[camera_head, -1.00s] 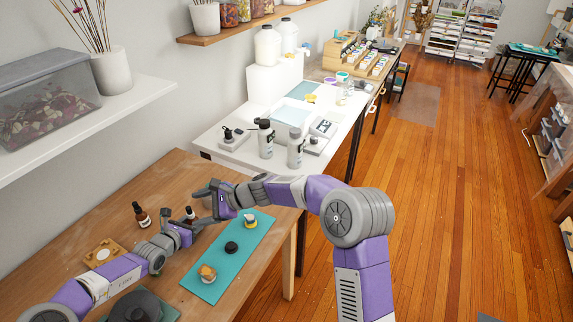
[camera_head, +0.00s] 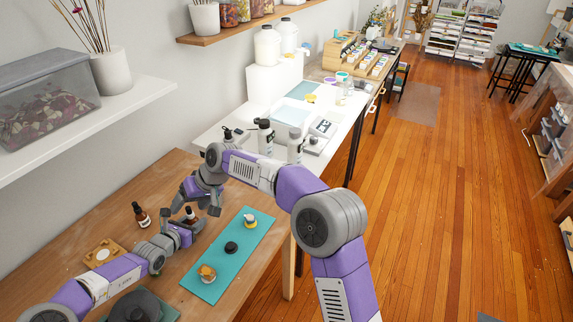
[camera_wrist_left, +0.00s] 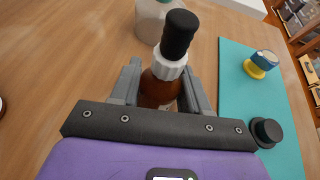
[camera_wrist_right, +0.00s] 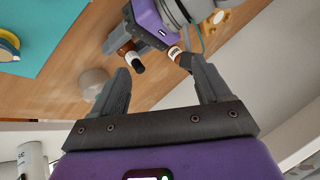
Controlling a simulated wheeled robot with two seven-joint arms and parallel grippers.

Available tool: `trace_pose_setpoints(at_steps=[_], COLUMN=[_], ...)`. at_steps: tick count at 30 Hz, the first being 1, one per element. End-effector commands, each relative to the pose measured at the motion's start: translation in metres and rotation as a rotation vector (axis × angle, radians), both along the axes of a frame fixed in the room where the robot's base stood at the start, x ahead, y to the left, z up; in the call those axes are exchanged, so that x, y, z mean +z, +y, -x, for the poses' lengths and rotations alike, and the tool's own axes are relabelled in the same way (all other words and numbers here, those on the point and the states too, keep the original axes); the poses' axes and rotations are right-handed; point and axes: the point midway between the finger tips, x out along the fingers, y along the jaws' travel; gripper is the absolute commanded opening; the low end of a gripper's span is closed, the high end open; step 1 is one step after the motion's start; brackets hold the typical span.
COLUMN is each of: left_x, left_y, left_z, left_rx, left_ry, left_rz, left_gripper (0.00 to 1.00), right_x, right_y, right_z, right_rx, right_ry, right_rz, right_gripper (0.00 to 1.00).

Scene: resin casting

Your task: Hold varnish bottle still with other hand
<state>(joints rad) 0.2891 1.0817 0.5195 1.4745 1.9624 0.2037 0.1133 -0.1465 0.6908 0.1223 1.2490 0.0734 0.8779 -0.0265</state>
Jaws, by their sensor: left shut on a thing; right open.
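The amber varnish bottle (camera_head: 191,216) stands between the jaws of my left gripper (camera_head: 194,224), which is shut on it. In the left wrist view the bottle (camera_wrist_left: 160,88) shows a white collar and black dropper bulb above the fingers. My right gripper (camera_head: 198,201) is open and empty, pointing down just above the bottle. In the right wrist view the bulb (camera_wrist_right: 137,66) lies near its open fingers (camera_wrist_right: 160,78), not gripped. A second amber bottle (camera_head: 141,215) with a label stands to the left on the wooden table.
A translucent cup (camera_wrist_left: 150,22) stands behind the held bottle. A wooden block (camera_head: 103,253) lies at left.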

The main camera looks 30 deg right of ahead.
Motion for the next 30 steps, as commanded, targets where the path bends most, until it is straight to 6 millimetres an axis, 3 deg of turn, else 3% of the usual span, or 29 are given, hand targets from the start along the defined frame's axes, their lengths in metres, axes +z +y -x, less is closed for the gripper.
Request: trace_pose_setpoints(at_steps=[1,11,30], left_x=[-0.007,-0.007,-0.006], left_y=[0.003,0.003,0.002], left_z=[0.001,0.001,0.002], left_rx=[0.003,0.002,0.001], left_ry=[0.011,0.012,0.011], left_rz=[-0.008,-0.008,-0.007], left_gripper=[0.09,0.09,0.09], right_x=[0.003,0.028,0.010], right_y=[-0.001,-0.022,-0.151], right_z=[-0.002,-0.023,-0.048], right_rx=[0.050,0.339,0.004], right_ry=[-0.043,-0.288,-0.286], right_rz=[0.052,0.413,0.326], right_gripper=[0.77,0.77,0.77])
